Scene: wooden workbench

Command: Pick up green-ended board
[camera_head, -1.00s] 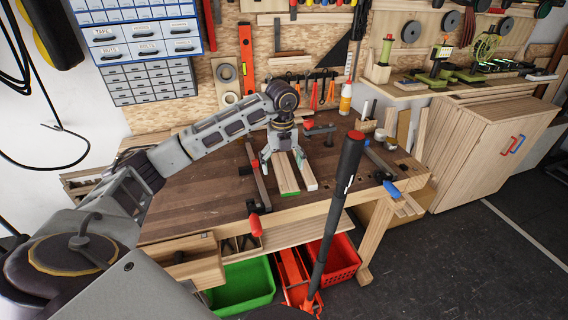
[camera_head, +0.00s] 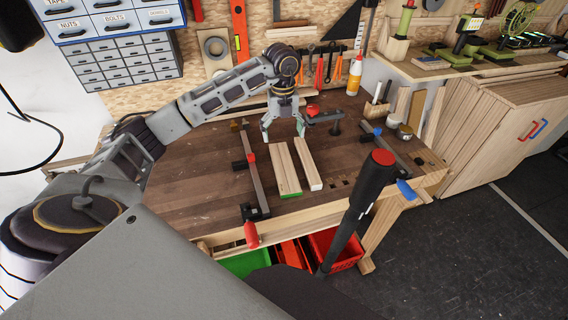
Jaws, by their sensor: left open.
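The green-ended board (camera_head: 285,170) lies flat on the workbench (camera_head: 205,180), its green end toward the front edge. A second pale board (camera_head: 308,166) with a whitish near end lies close beside it on the right. My left gripper (camera_head: 284,137) is open, pointing down at the far end of the two boards. Its fingers are spread to either side of the green-ended board's far end, with nothing visible between them; I cannot tell its exact height above the bench. My right gripper is not in view.
A bar clamp (camera_head: 255,185) lies left of the boards, and another clamp (camera_head: 392,160) lies at the right. A long black handle with a red top (camera_head: 368,190) rises in front of the bench. The bench's left part is clear.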

